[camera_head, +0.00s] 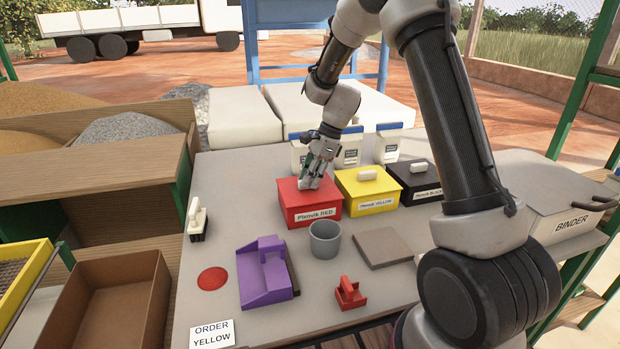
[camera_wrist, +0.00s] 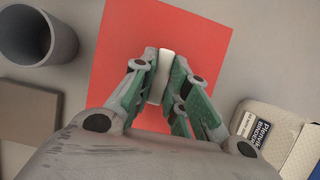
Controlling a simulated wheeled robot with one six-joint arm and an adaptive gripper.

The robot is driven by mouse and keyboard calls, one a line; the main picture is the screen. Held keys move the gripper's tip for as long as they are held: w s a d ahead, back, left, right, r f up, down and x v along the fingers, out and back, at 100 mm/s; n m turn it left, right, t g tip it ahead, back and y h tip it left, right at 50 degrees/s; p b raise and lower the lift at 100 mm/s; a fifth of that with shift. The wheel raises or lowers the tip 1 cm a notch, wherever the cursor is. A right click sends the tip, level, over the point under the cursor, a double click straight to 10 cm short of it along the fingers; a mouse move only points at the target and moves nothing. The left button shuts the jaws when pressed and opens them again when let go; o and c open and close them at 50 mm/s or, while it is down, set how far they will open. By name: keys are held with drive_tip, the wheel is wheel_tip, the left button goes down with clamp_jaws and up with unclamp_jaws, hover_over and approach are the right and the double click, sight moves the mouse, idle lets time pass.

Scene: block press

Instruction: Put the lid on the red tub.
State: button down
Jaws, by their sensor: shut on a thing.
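The red tub (camera_head: 313,217), labelled "Pixnvik RED", stands upright at the middle back of the table. Its red lid (camera_head: 291,192) lies over the top of the tub and looks level with its rim; I cannot tell if it is fully seated. My gripper (camera_head: 310,182) is above the lid with its fingers shut on the lid's white handle. In the wrist view, the white handle (camera_wrist: 161,76) sits between the two green fingers of my gripper (camera_wrist: 161,82), over the red lid (camera_wrist: 125,60).
A yellow tub (camera_head: 372,203) and black tub (camera_head: 424,194), both lidded, stand to the right. White containers (camera_head: 347,150) stand behind.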

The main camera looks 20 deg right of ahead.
drive_tip(key=c, duration=1.4)
unclamp_jaws()
drive_tip(key=shift+f, duration=0.1)
drive_tip(key=s+d+r+n, duration=0.2)
drive_tip(key=s+d+r, duration=0.1)
drive_tip(key=r, duration=0.6)
drive_tip(key=s+d+r+n, duration=0.2)
drive_tip(key=s+d+r, duration=0.2)
drive_tip(key=r, duration=0.4)
drive_tip(key=s+d+r+n+t+h, duration=0.1)
drive_tip(key=s+n, duration=0.3)
drive_tip(key=s, duration=0.4)
drive_tip(key=s+d+r+n+t+h, duration=0.1)
drive_tip(key=s+d+n, duration=0.3)
drive_tip(key=s, duration=0.5)
drive_tip(key=s+d+r+n+t+h, duration=0.1)
drive_tip(key=s+d+n+t+h, duration=0.1)
drive_tip(key=s+n, duration=0.4)
drive_tip(key=shift+s+d+r, duration=0.1)
drive_tip(key=shift+s+r, duration=0.05)
drive_tip(key=shift+s, duration=0.6)
drive_tip(key=shift+s+d+r, duration=0.1)
drive_tip(key=shift+s, duration=0.65)
